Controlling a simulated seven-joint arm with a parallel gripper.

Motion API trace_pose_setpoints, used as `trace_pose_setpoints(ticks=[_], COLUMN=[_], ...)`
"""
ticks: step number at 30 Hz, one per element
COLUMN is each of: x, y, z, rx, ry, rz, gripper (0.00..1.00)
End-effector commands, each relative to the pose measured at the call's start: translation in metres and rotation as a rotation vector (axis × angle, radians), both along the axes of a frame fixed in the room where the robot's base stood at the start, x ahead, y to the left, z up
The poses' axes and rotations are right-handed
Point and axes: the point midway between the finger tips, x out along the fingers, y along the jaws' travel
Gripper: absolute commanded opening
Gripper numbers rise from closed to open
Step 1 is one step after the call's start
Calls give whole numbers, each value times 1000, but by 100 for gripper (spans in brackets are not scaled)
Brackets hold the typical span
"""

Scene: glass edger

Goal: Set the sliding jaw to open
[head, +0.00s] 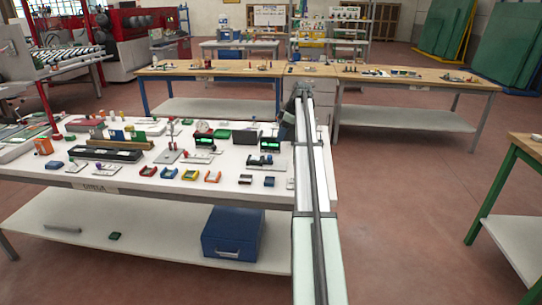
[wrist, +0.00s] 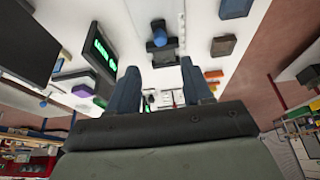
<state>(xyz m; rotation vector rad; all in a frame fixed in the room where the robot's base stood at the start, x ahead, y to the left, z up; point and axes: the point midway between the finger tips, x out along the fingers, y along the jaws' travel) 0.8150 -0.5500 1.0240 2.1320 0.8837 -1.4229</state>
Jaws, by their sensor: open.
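My gripper (wrist: 159,66) shows in the wrist view as two blue fingers spread apart, with nothing between them. In the head view it is a dark shape (head: 288,118) over the right end of the white table, partly hidden by my arm. A small black fixture with a blue knob (wrist: 158,38) lies on a pale plate just beyond the fingertips, apart from them. A similar black fixture (head: 265,160) shows in the head view beside the arm. I cannot tell for certain which part is the sliding jaw, nor its position.
Green-lit displays (wrist: 103,47) stand left of the fingers in the wrist view. Several coloured trays (head: 190,174) line the near side of the white table (head: 130,187). A blue box (head: 232,232) sits on its lower shelf. Floor (head: 400,200) is clear to the right.

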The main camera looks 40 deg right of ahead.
Motion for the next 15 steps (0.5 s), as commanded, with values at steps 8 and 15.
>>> trace_pose_setpoints(ticks=[8, 15], x=[13, 23], y=[15, 25], z=[-47, -83], rx=[2, 1], ry=[2, 1], rz=[0, -1], gripper=[50, 50])
